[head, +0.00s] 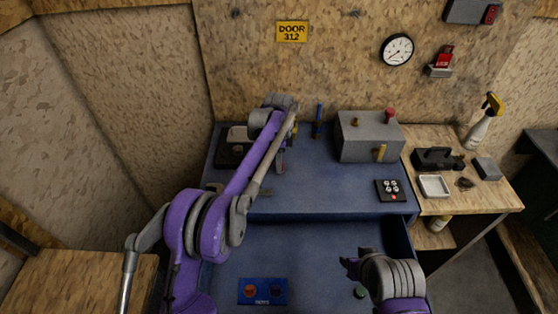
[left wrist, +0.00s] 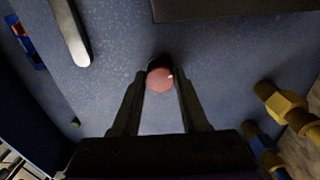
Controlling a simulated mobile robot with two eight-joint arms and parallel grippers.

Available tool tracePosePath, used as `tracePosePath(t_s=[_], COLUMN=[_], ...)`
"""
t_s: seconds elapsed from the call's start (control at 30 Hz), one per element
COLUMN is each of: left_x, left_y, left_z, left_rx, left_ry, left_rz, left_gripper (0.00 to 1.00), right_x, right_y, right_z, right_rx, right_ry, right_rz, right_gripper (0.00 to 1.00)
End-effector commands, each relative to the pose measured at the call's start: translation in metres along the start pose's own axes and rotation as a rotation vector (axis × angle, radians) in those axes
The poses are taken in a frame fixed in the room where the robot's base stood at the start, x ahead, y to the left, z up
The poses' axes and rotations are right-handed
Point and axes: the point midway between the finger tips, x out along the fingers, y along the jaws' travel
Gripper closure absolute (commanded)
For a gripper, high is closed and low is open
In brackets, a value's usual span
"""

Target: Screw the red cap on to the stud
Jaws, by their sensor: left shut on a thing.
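My left gripper (head: 281,166) hangs over the left part of the blue bench. In the left wrist view its two dark fingers (left wrist: 160,82) are shut on a round red cap (left wrist: 160,79). The cap's face points to the camera, and its underside is hidden. At the right of that view are a yellow hex-shaped fitting with a brass end (left wrist: 284,103) and a blue one (left wrist: 259,137), apart from the cap. I cannot tell whether either is the stud. In the head view a grey box (head: 358,140) bears a red knob (head: 389,115) and a brass piece (head: 355,122). My right arm shows at the lower right; its fingers are unclear.
An upright blue post (head: 318,120) stands near the back wall. A black button pad (head: 390,190) lies at the bench's right front. A side table holds a white tray (head: 434,186) and a spray bottle (head: 483,122). The bench's middle is mostly clear.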

Motion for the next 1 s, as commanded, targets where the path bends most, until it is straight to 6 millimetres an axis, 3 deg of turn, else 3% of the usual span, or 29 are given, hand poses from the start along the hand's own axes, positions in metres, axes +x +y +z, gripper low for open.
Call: tracePosePath(t_s=[0.6,0.77,1.0], left_x=[-0.0003,-0.0002,0.0], left_y=[0.0001,0.0002,0.0002], left_z=[-0.0002,-0.0001,-0.0001], left_rx=[0.986,1.131,1.149], left_ry=[0.001,0.001,0.001], left_rz=[0.0,0.001,0.001], left_gripper=[1.0,1.0,1.0], right_x=[-0.0028,-0.0031,-0.003], right_y=[0.0,0.0,0.0], right_z=[-0.0046,-0.0051,-0.0049], right_rx=[0.0,0.0,0.0], right_ry=[0.005,0.005,0.005], right_rz=[0.0,0.0,0.0], right_gripper=[0.53,0.53,0.53])
